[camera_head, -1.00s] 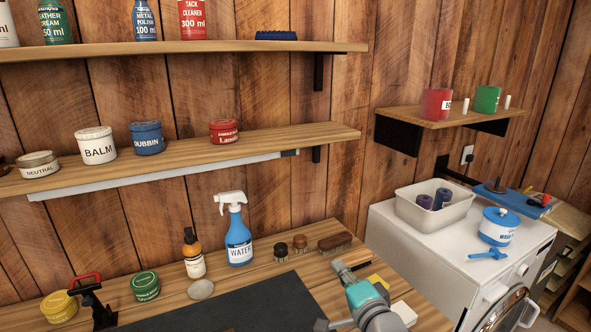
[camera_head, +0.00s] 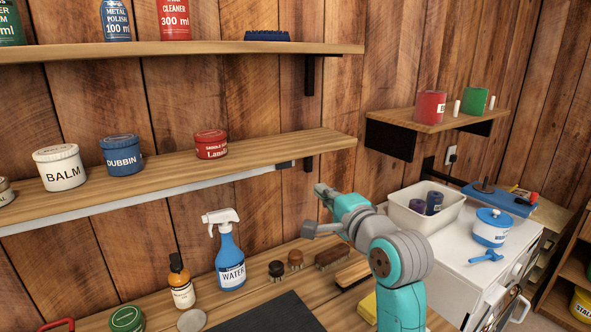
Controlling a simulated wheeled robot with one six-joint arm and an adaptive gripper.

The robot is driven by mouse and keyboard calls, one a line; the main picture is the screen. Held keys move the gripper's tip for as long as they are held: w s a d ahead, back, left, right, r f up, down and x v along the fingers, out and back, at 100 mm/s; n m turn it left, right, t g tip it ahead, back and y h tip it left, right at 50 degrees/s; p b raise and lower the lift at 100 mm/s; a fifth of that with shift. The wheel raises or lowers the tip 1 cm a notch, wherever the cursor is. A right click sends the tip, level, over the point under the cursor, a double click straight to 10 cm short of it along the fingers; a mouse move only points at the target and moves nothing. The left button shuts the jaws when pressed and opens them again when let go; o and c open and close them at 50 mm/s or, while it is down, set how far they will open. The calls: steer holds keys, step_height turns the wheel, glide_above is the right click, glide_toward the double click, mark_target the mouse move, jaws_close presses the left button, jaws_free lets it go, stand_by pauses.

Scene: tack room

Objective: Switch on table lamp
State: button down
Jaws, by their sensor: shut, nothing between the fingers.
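No free-standing table lamp is clearly in view. A long pale strip (camera_head: 150,200) runs under the front of the middle shelf, with a dark end piece (camera_head: 287,165) at its right end. It looks like a lamp strip, and no glow shows on the shelf or bench under it. My gripper (camera_head: 320,190) is raised above the workbench (camera_head: 250,272), to the right of and a little below the dark end piece, apart from it in the picture. It is small in view, shut and empty.
A blue spray bottle (camera_head: 230,262), an amber bottle (camera_head: 181,283) and several brushes stand on the bench below. Tins stand on the middle shelf (camera_head: 270,150). A black bracket (camera_head: 308,163) is close above my gripper in the picture. A white appliance (camera_head: 470,265) stands at right.

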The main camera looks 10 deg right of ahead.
mark_target(291, 164)
steer(key=w, duration=0.4)
steer(key=w+a, duration=0.1)
steer(key=w, duration=0.4)
steer(key=w+a, duration=0.1)
steer(key=w, duration=0.3)
steer(key=shift+w+a, duration=0.2)
steer(key=shift+w, duration=0.2)
steer(key=shift+w, duration=0.3)
